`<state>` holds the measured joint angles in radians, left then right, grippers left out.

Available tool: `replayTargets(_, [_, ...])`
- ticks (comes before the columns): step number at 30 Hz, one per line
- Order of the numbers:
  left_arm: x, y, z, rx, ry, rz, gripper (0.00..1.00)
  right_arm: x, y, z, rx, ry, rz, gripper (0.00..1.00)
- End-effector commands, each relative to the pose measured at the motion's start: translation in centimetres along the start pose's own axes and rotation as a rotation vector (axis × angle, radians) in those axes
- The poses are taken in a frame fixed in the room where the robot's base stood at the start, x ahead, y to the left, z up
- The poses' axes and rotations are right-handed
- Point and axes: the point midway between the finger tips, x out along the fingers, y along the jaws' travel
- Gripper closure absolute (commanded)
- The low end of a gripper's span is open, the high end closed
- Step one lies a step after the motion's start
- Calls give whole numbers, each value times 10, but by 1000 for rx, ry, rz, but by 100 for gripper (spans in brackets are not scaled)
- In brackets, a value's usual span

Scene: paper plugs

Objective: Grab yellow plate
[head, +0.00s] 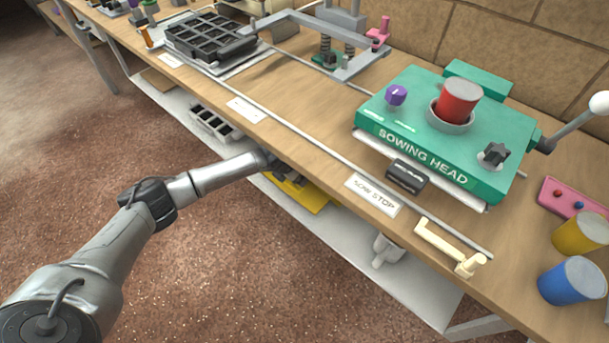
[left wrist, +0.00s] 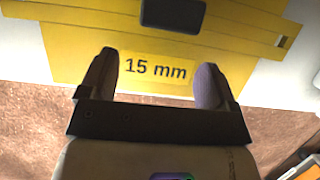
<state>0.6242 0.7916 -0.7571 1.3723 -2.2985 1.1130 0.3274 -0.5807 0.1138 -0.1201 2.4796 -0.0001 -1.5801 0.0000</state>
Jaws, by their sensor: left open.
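The yellow plate (left wrist: 60,58) lies flat on the white lower shelf and carries a "15 mm" label (left wrist: 155,69). In the head view a yellow part of it (head: 312,197) shows under the bench edge, partly hidden by the tabletop and my left arm. My left gripper (left wrist: 160,80) is open, with its two dark fingers on either side of the label over the plate's near part. I cannot tell whether the fingers touch it. In the head view the gripper itself is hidden below the bench edge. My right gripper is not in view.
The wooden bench top (head: 300,110) overhangs the lower shelf (head: 345,240). A dark tray (head: 214,121) and a pale fitting (head: 387,247) are also on the shelf. A green sowing head (head: 440,130) stands on top. The floor (head: 230,270) in front is clear.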

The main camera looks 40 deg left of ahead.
Motion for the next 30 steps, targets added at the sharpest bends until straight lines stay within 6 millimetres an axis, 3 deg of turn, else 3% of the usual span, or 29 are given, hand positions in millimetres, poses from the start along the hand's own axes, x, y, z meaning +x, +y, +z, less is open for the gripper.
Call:
replayTargets(11, [22,-2,46,-1,-3,-3,17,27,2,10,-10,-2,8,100])
replayTargets(26, [30,-1,46,1,-1,-2,17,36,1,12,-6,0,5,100])
replayTargets(30, [30,-1,46,0,-1,-2,29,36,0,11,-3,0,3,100])
